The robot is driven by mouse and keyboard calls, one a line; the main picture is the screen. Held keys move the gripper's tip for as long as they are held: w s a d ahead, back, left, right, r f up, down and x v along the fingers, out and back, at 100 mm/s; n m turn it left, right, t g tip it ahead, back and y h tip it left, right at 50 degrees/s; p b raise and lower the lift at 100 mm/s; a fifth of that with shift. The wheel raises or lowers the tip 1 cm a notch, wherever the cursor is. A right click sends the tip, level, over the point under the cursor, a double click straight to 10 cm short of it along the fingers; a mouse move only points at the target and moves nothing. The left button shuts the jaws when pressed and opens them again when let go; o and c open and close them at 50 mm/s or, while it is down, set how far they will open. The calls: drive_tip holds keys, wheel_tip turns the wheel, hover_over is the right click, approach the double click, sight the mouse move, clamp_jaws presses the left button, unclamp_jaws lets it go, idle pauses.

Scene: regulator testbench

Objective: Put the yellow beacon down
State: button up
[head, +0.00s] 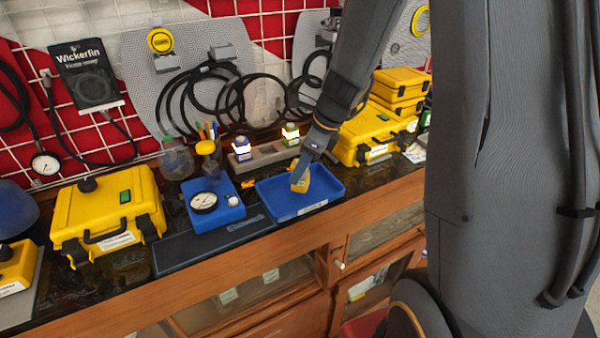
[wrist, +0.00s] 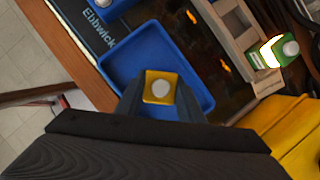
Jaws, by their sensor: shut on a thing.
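The yellow beacon (head: 299,180) is between the fingers of my gripper (head: 301,176), over the blue tray (head: 333,203). In the wrist view the beacon (wrist: 161,88) shows as a yellow square with a pale round middle, with my gripper's (wrist: 160,100) dark fingers on both sides of it. My gripper is shut on the beacon. The blue tray (wrist: 130,65) lies around and below it in that view. I cannot tell whether the beacon touches the tray floor.
A blue box with a gauge (head: 212,212) stands left of the tray. Yellow cases (head: 110,214) (head: 372,136) stand on both sides. The rest of the tray looks empty.

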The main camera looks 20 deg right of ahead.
drive_tip(key=shift+f, duration=0.8)
drive_tip(key=shift+f, duration=0.15)
drive_tip(key=o, duration=1.1)
